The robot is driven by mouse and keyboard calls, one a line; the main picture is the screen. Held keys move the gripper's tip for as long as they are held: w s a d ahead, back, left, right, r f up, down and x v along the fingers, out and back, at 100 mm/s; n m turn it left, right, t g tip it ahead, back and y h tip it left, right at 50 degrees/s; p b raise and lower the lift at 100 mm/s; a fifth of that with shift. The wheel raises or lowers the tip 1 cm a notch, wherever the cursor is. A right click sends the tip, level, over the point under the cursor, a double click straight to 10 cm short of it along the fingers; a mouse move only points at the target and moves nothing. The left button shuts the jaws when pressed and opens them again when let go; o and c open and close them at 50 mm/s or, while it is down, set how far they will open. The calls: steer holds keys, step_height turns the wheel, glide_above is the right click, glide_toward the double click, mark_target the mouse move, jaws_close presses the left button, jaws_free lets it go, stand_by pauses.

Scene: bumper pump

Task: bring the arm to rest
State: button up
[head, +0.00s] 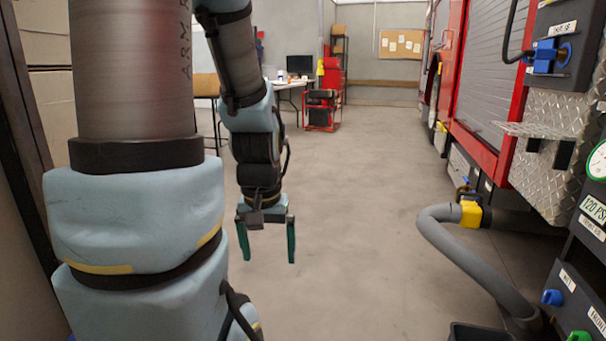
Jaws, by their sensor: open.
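My arm (140,200) fills the left of the head view, wrapped in light blue covers over grey links. It bends over at the top and hangs down. My gripper (267,243) points straight down above the open floor, with two dark green fingers spread apart. Nothing is between the fingers, and the gripper touches nothing.
A red fire truck (480,90) with a pump panel stands at the right. A grey hose (465,258) with a yellow coupling (471,214) bends from it. A table (290,84) and red cart (322,110) stand far back. Cardboard boxes (48,95) are at the left. The middle floor is clear.

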step_height(320, 180, up, 33)
steer(key=p, duration=3.1)
steer(key=shift+c, duration=0.4)
